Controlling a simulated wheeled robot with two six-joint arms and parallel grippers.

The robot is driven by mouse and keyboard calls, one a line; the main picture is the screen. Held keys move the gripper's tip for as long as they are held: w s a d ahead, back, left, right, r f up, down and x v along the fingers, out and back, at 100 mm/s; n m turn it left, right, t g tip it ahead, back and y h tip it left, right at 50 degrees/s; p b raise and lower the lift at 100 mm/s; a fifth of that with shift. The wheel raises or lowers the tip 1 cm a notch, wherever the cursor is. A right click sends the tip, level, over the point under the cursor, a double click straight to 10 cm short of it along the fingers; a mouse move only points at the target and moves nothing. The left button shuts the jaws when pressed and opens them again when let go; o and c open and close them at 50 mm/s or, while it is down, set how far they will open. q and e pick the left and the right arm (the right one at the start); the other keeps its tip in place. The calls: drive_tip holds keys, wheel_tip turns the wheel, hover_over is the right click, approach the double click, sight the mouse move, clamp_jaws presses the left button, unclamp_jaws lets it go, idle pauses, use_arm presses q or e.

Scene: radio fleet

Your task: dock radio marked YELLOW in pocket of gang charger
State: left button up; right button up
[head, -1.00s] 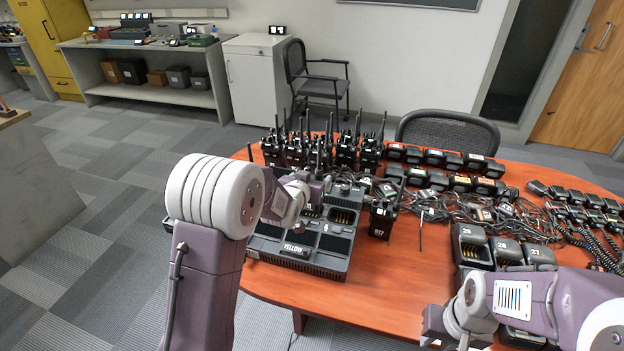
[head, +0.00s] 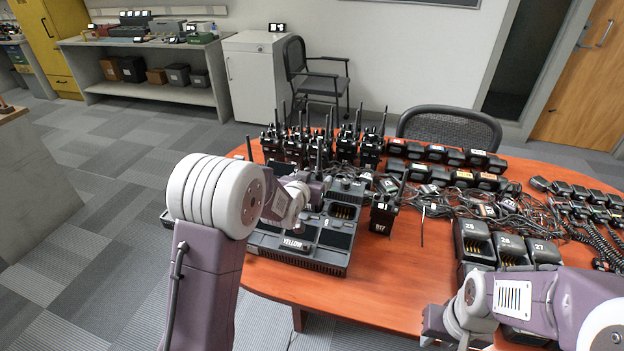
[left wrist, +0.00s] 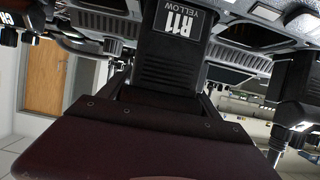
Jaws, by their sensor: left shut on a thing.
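The radio marked YELLOW (left wrist: 170,62), black with a white "R11 YELLOW" label, is held by my left gripper (left wrist: 165,98) in the left wrist view. The gang charger (head: 320,262), a dark grey block with a YELLOW label on its front, lies on the table's left part. My left gripper (head: 314,188) is over the charger in the head view, mostly hidden by my arm. The radio's end overlaps the charger in the wrist view; I cannot tell whether it is inside a pocket. An empty pocket (head: 344,212) shows gold contacts. My right gripper (head: 438,328) is low at the right, its fingers unclear.
Radio B17 (head: 382,214) stands just right of the charger. Several upright radios (head: 318,146) stand behind it. Tangled cables (head: 430,200) and more chargers (head: 505,250) fill the right side. Bare table (head: 395,285) lies between the charger and my right arm.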

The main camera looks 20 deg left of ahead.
use_arm(q)
drive_tip(key=shift+f+b, duration=0.9)
drive_tip(key=shift+f, duration=0.15)
drive_tip(key=o, duration=2)
drive_tip(key=shift+c, duration=0.2)
drive_tip(key=v, duration=0.9)
drive_tip(key=shift+p, duration=0.35)
